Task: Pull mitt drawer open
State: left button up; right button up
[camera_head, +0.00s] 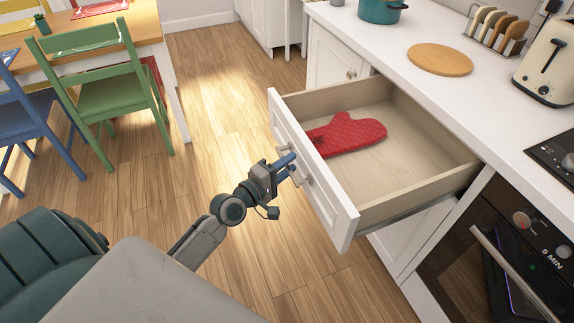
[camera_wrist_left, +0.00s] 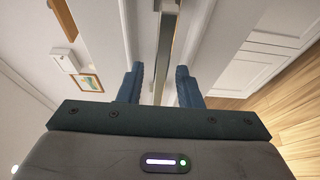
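The mitt drawer (camera_head: 343,213) is pulled well out from the white counter, and its pale wooden inside shows. A red oven mitt (camera_head: 348,133) lies in it, toward the left side. The drawer's bar handle (camera_head: 301,176) is on the white front. My left gripper (camera_head: 289,164) is at this handle, in front of the drawer. In the left wrist view its two blue fingers (camera_wrist_left: 160,82) stand apart on either side of a metal bar (camera_wrist_left: 166,45), with a visible gap, so it looks open around the handle. My right gripper is not in view.
The counter holds a round wooden board (camera_head: 441,59), a toast rack (camera_head: 497,30), a toaster (camera_head: 548,62) and a teal pot (camera_head: 381,10). An oven (camera_head: 500,255) is right of the drawer. Green (camera_head: 103,90) and blue (camera_head: 25,115) chairs stand left. The floor between is clear.

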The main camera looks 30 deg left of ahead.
pick_arm(q)
jog(key=v, duration=1.1)
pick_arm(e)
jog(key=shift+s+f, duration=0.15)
pick_arm(q)
jog(key=shift+w, duration=0.1)
dwell(0.3)
